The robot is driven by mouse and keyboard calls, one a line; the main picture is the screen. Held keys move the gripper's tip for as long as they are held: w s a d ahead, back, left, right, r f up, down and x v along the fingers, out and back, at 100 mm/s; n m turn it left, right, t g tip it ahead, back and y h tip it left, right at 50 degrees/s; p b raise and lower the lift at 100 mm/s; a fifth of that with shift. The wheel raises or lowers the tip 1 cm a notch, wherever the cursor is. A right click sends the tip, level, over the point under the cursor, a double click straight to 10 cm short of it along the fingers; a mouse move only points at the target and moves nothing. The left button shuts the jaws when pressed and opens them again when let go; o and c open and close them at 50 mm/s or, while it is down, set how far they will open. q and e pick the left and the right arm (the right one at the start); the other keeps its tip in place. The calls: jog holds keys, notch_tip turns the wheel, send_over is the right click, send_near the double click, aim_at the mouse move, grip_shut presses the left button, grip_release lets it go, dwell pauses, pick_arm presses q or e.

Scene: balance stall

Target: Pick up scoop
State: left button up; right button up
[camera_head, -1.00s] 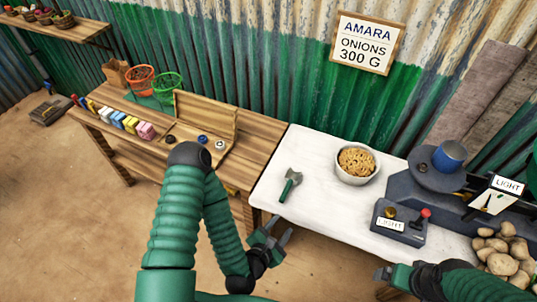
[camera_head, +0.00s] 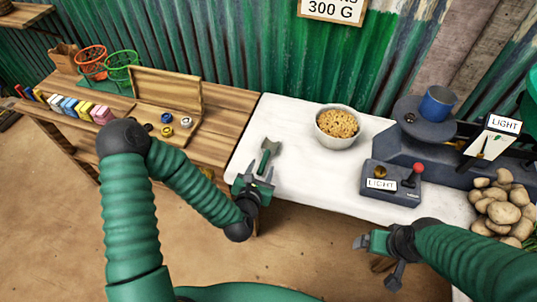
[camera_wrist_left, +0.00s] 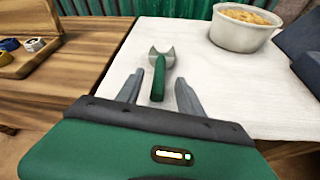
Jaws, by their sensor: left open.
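The scoop (camera_head: 268,154) has a green handle and a grey head. It lies on the white table top, its handle towards me, and also shows in the left wrist view (camera_wrist_left: 159,76). My left gripper (camera_head: 258,178) is open at the near left edge of the white table. In the left wrist view its two fingers (camera_wrist_left: 160,82) stand either side of the handle's near end, with gaps to both. The scoop's head lies beyond the fingertips. My right gripper (camera_head: 378,256) is low in front of the table, away from the scoop; its jaw opening is unclear.
A white bowl of brown pieces (camera_head: 337,136) stands right of the scoop. Further right are a grey control box (camera_head: 392,184), a scale with a blue cup (camera_head: 437,104) and potatoes (camera_head: 503,208). A wooden table (camera_head: 213,112) adjoins at left.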

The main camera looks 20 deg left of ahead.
aim_at(263, 164)
pick_arm(q)
jog(key=x, duration=0.5)
jog(key=shift+w+b, duration=0.15)
jog(key=shift+b, duration=0.2)
grip_shut()
